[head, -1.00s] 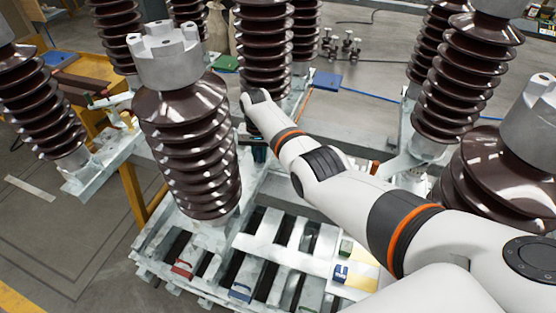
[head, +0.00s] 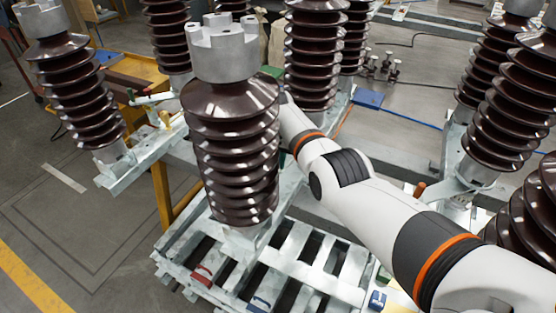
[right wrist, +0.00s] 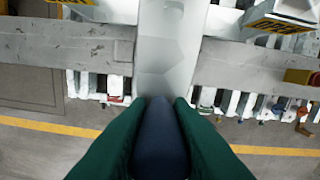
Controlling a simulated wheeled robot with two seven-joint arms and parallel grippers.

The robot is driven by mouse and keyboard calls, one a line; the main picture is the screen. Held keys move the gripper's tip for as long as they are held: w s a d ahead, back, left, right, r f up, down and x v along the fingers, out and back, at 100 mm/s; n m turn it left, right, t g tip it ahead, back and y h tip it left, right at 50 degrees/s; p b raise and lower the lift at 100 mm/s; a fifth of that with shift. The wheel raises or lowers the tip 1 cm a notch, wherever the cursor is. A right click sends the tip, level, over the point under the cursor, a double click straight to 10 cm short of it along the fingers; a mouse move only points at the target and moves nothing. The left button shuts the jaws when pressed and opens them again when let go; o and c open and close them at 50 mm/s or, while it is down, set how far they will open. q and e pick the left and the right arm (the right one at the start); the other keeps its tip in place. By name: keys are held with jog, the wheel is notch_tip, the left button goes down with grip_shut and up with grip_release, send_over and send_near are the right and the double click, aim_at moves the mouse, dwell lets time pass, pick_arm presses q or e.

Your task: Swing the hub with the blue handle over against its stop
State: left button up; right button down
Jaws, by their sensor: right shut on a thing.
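In the right wrist view my right gripper (right wrist: 160,102) has its two green fingers shut on a dark blue handle (right wrist: 160,135). The handle lies between the fingers and lines up with a pale grey metal bar (right wrist: 168,50), which looks like part of the hub. The hub's pivot and its stop cannot be made out. In the head view my right arm reaches in from the right, and its gripper, the handle and the hub are hidden behind the front brown insulator (head: 232,150). My left gripper is not in view.
Several ribbed brown insulators stand around the arm, one close on the right (head: 510,205). A slatted galvanised frame (head: 345,285) with small red (head: 203,275) and blue (head: 258,303) blocks lies below. Floor is open at the left (head: 70,225).

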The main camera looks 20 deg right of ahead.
jog(key=c, duration=1.3)
grip_release()
jog(key=shift+w, duration=0.1)
jog(key=shift+r, duration=0.25)
notch_tip(320, 180, up, 6)
jog(key=shift+f+p, duration=0.1)
jog(key=shift+p, duration=0.7)
jog(key=shift+r+b, duration=0.3)
jog(key=shift+r, duration=2.55)
